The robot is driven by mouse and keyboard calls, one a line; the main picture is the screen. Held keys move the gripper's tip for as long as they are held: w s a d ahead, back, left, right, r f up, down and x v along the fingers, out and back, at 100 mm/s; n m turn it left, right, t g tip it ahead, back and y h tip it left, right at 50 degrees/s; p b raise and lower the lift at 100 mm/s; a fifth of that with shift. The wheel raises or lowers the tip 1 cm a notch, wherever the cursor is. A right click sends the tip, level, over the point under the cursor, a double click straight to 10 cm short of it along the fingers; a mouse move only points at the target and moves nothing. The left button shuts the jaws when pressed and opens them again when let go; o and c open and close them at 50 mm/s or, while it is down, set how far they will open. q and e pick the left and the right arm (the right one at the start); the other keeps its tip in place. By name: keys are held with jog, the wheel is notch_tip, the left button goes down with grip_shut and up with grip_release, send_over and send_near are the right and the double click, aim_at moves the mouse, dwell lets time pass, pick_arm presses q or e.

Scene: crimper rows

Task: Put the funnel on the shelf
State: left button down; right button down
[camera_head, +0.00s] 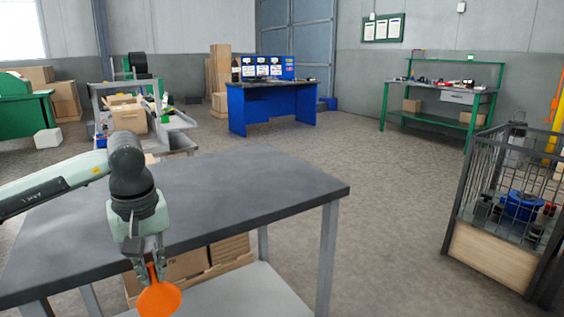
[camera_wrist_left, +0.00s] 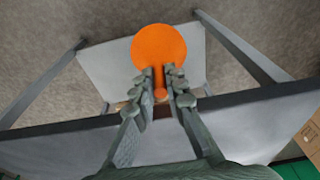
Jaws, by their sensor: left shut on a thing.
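An orange funnel (camera_head: 159,299) hangs from my left gripper (camera_head: 149,272) in front of the near edge of the grey table. In the left wrist view, the fingers of the left gripper (camera_wrist_left: 161,88) are shut on the funnel's narrow end, and its wide round part (camera_wrist_left: 158,52) is beyond the fingertips. The table has a dark grey top (camera_head: 260,185) and a light lower shelf (camera_head: 265,292). The lower shelf also shows behind the funnel in the left wrist view (camera_wrist_left: 105,65). My right gripper is not in view.
A wire-sided cage (camera_head: 495,258) with several items stands at the right. Open floor (camera_head: 400,220) lies between it and the table.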

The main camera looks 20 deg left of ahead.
pick_arm(q)
jog(key=w+d+f+m, duration=0.1)
jog(key=d+f+m, duration=0.1)
jog(key=d, duration=0.4)
jog(key=w+d+f+m+h, duration=0.1)
jog(key=w+d+f+m, duration=0.1)
jog(key=d+m, duration=0.2)
jog(key=w+d+f+m, duration=0.2)
jog(key=d+m, duration=0.2)
jog(key=d, duration=0.4)
jog(key=shift+w+d+t, duration=0.15)
jog(key=shift+d+t, duration=0.15)
jog(key=shift+d, duration=0.05)
jog(key=shift+f, duration=0.1)
